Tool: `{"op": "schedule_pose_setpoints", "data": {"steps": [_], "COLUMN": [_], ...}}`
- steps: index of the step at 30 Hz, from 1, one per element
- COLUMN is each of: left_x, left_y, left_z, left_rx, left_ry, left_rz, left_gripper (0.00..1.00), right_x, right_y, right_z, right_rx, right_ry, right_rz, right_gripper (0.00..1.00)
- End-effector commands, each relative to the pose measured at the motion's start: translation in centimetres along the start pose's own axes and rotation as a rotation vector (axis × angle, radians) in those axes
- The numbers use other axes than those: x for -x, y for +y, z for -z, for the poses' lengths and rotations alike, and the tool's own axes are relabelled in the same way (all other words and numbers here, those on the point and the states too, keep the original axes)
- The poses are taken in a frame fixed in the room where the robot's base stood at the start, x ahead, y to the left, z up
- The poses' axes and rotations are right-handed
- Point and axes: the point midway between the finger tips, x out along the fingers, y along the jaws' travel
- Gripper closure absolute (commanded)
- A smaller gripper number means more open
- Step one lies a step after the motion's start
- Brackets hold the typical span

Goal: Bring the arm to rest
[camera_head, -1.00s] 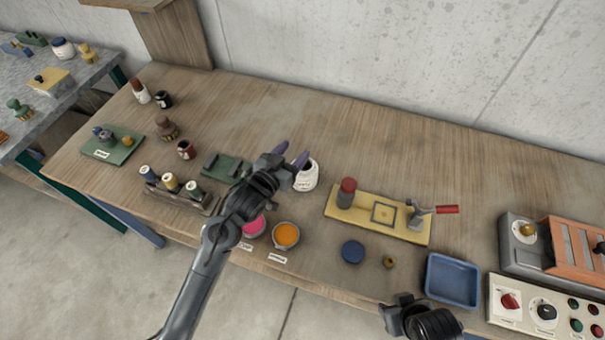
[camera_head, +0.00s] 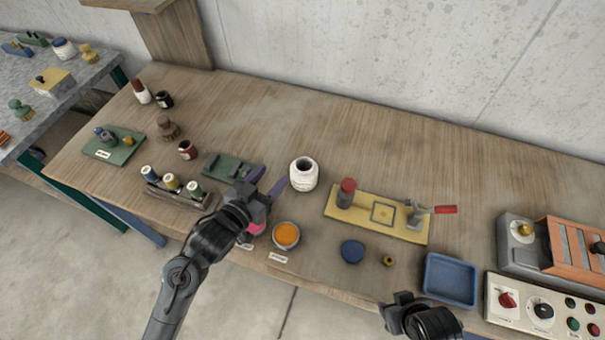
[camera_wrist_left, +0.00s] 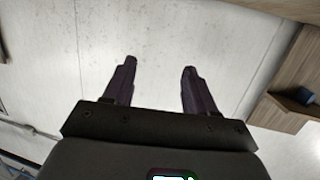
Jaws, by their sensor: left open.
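My left gripper (camera_head: 267,181) is above the front middle of the wooden table, over the pink dish (camera_head: 257,228) and near the green block (camera_head: 228,168). Its dark purple fingers are apart with nothing between them. In the left wrist view the left gripper (camera_wrist_left: 158,68) shows both fingers spread against a pale wall. My right gripper (camera_head: 400,300) is at the bottom right, beside the blue tray; its fingers are not clear. The left arm comes in from the bottom left and partly hides the pink dish.
A white jar (camera_head: 304,175) stands just right of the left gripper. An orange dish (camera_head: 286,235), a spool rack (camera_head: 180,197), a yellow board (camera_head: 345,213), a blue tray (camera_head: 452,280) and a control panel (camera_head: 545,308) line the table (camera_head: 330,120). The back of the table is clear.

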Motion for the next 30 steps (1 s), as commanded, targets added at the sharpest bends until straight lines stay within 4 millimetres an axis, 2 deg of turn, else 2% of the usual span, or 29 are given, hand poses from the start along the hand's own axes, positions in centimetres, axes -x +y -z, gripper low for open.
{"op": "schedule_pose_setpoints", "data": {"steps": [14,17,20,23,26,29,30], "left_x": [0.1,0.4,1.1,3.1,6.4,11.0,13.2], "left_y": [0.1,0.4,1.3,2.6,3.3,2.9,2.6], "left_z": [-0.2,-1.5,-4.3,-7.9,-11.1,-14.6,-15.9], "left_rx": [0.002,0.015,0.050,0.115,0.195,0.250,0.265], "left_ry": [-0.003,-0.022,-0.065,-0.114,-0.192,-0.344,-0.422], "left_rz": [0.000,-0.003,-0.008,-0.003,0.052,0.157,0.202], "left_gripper": [0.44,0.44,0.44,0.44,0.44,0.44,0.44], "right_x": [0.0,0.0,0.0,0.0,0.0,0.0,0.0], "right_y": [0.0,0.1,0.2,0.2,0.2,0.2,0.2], "right_z": [0.0,0.0,-0.1,-0.1,-0.1,-0.1,-0.1], "right_rx": [0.001,0.003,0.006,0.008,0.008,0.008,0.008], "right_ry": [-0.001,-0.001,-0.001,-0.002,-0.002,-0.002,-0.002], "right_rz": [-0.001,-0.003,-0.006,-0.007,-0.007,-0.007,-0.007], "right_gripper": [0.57,0.57,0.57,0.57,0.57,0.57,0.57]}}
